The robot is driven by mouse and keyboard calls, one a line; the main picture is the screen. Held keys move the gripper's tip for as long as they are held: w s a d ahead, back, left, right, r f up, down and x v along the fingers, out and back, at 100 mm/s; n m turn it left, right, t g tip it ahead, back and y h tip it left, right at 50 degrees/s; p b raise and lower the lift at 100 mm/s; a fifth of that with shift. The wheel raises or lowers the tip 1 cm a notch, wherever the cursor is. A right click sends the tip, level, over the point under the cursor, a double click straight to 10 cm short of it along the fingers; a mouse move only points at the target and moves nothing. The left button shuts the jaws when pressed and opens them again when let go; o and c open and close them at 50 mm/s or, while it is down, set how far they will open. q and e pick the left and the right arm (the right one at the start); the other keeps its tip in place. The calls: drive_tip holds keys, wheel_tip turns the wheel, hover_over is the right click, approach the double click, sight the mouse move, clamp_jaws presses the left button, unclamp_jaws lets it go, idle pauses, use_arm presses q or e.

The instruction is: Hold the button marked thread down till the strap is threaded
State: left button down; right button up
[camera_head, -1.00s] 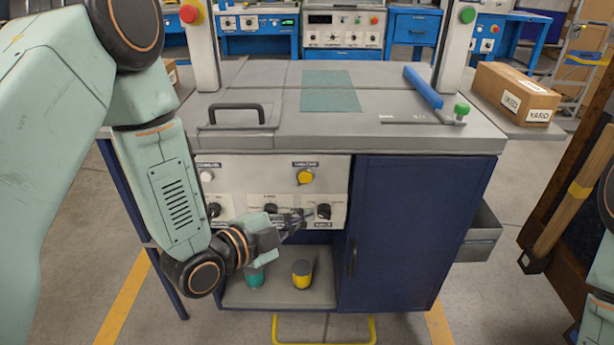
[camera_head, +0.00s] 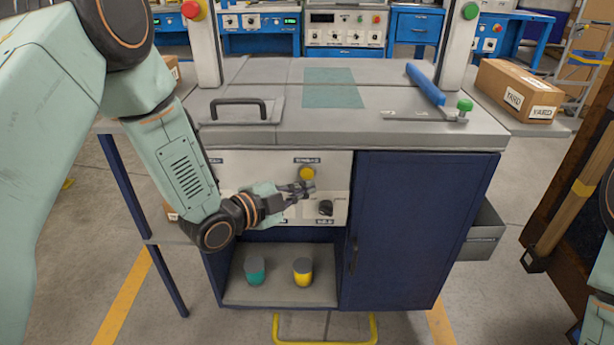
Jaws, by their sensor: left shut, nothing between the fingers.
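The control panel (camera_head: 338,180) is the pale front face under the worktop. A yellow button (camera_head: 307,173) sits at its upper middle, under a small dark label (camera_head: 307,160) too blurred to read surely. My left gripper (camera_head: 308,187) is shut and empty, its fingertips just below the yellow button in the picture; I cannot tell whether they touch it. A black knob (camera_head: 325,207) is to the right of and below the fingertips. My left arm hides the panel's left part. No strap can be made out. My right gripper is out of view; part of my right arm shows at the right edge.
A teal-and-grey cup (camera_head: 255,271) and a yellow-and-grey one (camera_head: 303,271) stand on the open shelf below. A blue bar handle (camera_head: 425,85) and a black handle (camera_head: 238,103) are on the worktop (camera_head: 380,135). A cabinet door (camera_head: 415,230) closes the right side.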

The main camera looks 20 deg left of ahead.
use_arm(q)
drive_tip(key=shift+w+a, duration=0.25)
drive_tip(key=shift+w, duration=0.6)
drive_tip(key=shift+w, duration=0.2)
idle(0.8)
drive_tip(key=shift+w+a, duration=0.1)
drive_tip(key=shift+w, duration=0.1)
drive_tip(key=shift+w+a, duration=0.15)
drive_tip(key=shift+w, duration=0.2)
idle(1.6)
drive_tip(key=shift+s, duration=0.1)
drive_tip(key=shift+s+d+p, duration=0.25)
drive_tip(key=shift+s+p, duration=0.1)
drive_tip(key=shift+s, duration=0.35)
